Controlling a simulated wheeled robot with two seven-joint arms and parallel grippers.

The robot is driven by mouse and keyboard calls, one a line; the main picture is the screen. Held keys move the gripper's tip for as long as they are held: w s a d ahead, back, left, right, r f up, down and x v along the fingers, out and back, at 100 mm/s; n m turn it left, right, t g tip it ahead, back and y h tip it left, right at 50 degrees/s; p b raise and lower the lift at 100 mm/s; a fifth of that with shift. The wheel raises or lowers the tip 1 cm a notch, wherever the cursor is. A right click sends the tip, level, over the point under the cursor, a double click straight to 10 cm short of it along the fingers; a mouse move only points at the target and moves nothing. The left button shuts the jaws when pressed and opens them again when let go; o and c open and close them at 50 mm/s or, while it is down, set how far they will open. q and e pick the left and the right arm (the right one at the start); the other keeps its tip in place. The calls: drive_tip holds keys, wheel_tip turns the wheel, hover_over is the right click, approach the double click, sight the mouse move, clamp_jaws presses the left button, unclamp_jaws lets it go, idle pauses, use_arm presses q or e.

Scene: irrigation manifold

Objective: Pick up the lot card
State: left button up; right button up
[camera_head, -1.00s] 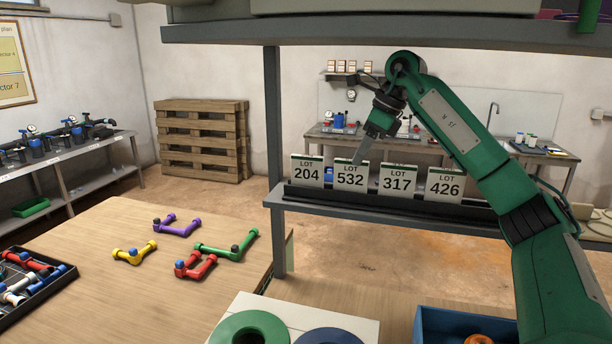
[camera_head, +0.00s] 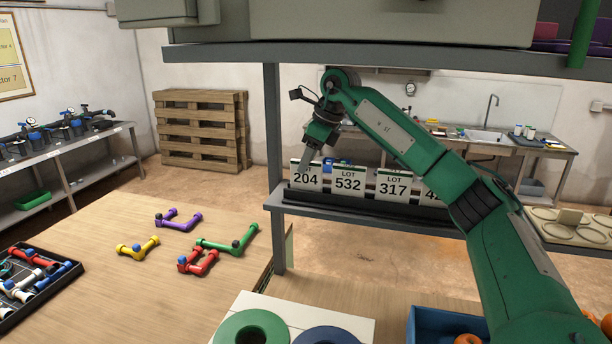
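Several white lot cards with green tops stand in a row in a black holder (camera_head: 380,207) on the grey shelf. They are lot 204 (camera_head: 306,180), lot 532 (camera_head: 348,181), lot 317 (camera_head: 393,187) and lot 426 (camera_head: 430,192), which is mostly hidden behind my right arm. My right gripper (camera_head: 305,165) points down at the lot 204 card, its fingers overlapping the card's upper part. I cannot tell whether it touches the card or how far its fingers are apart. My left gripper is not in view.
An upper shelf and a grey post (camera_head: 273,150) frame the card shelf. The wooden table (camera_head: 120,290) holds purple, yellow, green and red pipe pieces and a black tray (camera_head: 62,292). A blue bin (camera_head: 425,325) stands at the front.

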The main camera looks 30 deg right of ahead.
sight(306, 180)
drive_tip(key=shift+p+x, duration=0.35)
drive_tip(key=shift+x, duration=1.25)
drive_tip(key=shift+c, duration=0.5)
clamp_jaws()
drive_tip(key=shift+r, duration=0.1)
